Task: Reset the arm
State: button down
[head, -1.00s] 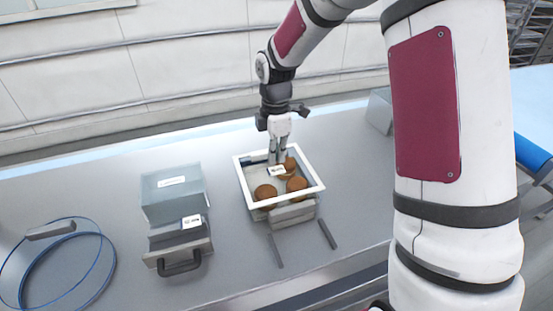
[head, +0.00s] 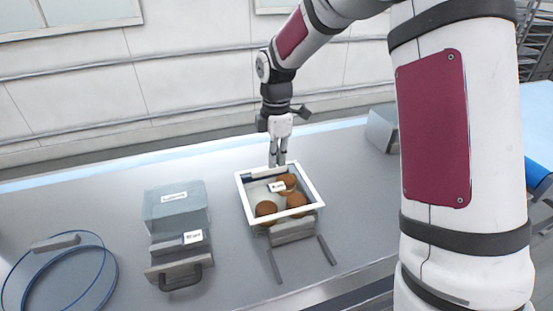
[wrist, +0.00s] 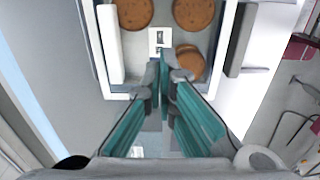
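My gripper (head: 278,164) points down over the back edge of a white-rimmed box (head: 311,191). Its fingers look drawn together with nothing between them, and in the wrist view the fingertips (wrist: 160,66) nearly meet. Inside the box lie several brown rounds; one round (head: 266,208) is at the front left and another (head: 297,199) at the front right. A small white label card (head: 277,187) is also in the box. In the wrist view two rounds lie apart and others overlap near the card (wrist: 158,38).
A grey lidded box (head: 175,208) with a labelled, handled part (head: 178,266) stands left of the white-rimmed box. A blue cable loop (head: 62,265) lies at far left. Two dark bars (head: 327,250) lie in front. A grey block (head: 382,130) stands at back right.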

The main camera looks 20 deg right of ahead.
jog(key=shift+r, duration=0.1)
jog(key=s+r+m+t+b, duration=0.2)
jog(key=s+r+m+t, duration=0.2)
jog(key=s+r+m, duration=1)
jog(key=s+m+t, duration=0.1)
jog(key=s+m, duration=0.3)
jog(key=s, duration=0.7)
jog(key=shift+r+t+b, duration=0.3)
jog(key=shift+b, duration=0.05)
